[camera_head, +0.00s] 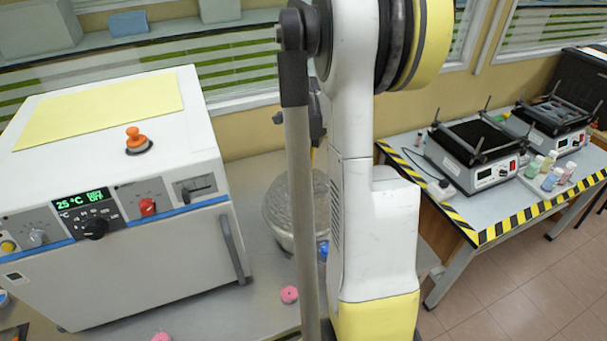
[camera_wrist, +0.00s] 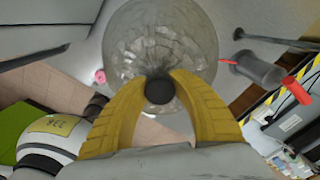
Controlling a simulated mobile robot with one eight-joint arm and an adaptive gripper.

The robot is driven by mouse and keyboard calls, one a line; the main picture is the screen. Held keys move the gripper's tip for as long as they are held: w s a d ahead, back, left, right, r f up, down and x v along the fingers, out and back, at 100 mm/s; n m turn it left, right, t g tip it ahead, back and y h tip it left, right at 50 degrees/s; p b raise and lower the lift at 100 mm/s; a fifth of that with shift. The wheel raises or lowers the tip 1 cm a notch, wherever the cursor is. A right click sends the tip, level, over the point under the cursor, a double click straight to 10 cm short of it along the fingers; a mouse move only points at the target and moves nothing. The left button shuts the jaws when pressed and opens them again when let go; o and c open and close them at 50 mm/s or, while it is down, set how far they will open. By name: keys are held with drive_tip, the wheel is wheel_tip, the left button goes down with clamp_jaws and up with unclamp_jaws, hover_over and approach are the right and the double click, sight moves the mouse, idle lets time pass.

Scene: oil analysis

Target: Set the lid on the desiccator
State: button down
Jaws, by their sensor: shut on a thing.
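In the wrist view, the yellow fingers of my gripper (camera_wrist: 160,95) close from both sides on the dark knob of the clear glass lid (camera_wrist: 150,30). The round, faceted glass spreads out beyond the fingertips. In the head view, the clear glass of the desiccator (camera_head: 282,212) shows on the bench beside the oven, partly behind my arm. My arm hides the gripper's fingertips and most of the lid there. I cannot tell whether the lid touches the desiccator's rim or where lid and body part.
A white oven (camera_head: 120,190) with a display stands close on the left. Pink round pieces, one of them here (camera_head: 289,294), lie on the grey bench (camera_head: 235,318). A striped-edge table (camera_head: 460,208) at right holds two shakers and several small bottles. Floor lies between.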

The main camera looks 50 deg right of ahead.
drive_tip(key=c, duration=1)
unclamp_jaws()
drive_tip(key=shift+c, duration=0.2)
